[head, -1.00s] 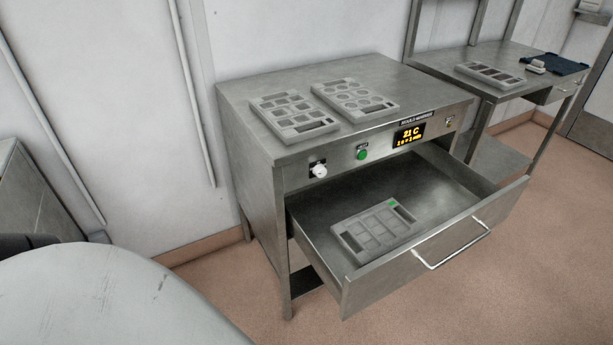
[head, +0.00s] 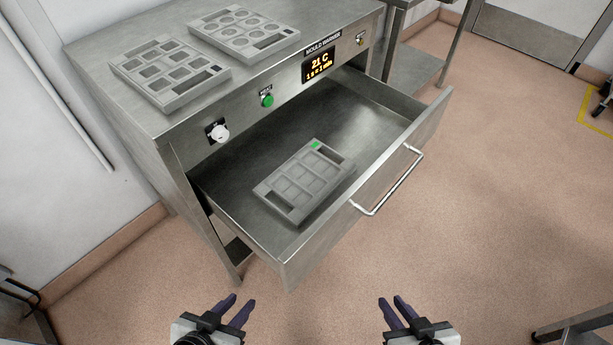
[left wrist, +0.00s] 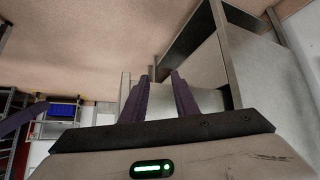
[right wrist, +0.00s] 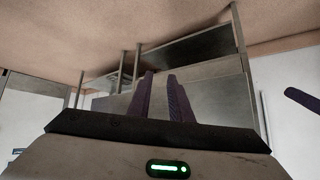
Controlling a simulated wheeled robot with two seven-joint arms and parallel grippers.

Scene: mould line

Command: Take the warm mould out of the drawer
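A grey mould (head: 304,180) with square cavities lies flat in the open drawer (head: 390,115) of the mould warmer. A small green mark shows at its far end. The drawer is pulled out, with a bar handle (head: 388,180) on its front. My left gripper (head: 238,305) is open and empty, in front of the drawer, low in the head view. My right gripper (head: 394,305) is also open and empty, to the right of it. Both wrist views show parted, empty fingers, left (left wrist: 160,90) and right (right wrist: 160,88). Neither gripper touches the mould.
Two other moulds, one with square cavities (head: 170,72) and one with round cavities (head: 244,32), lie on the warmer's top. The front panel has a white knob (head: 218,133), a green button (head: 267,100) and a display (head: 320,64) reading 21 C.

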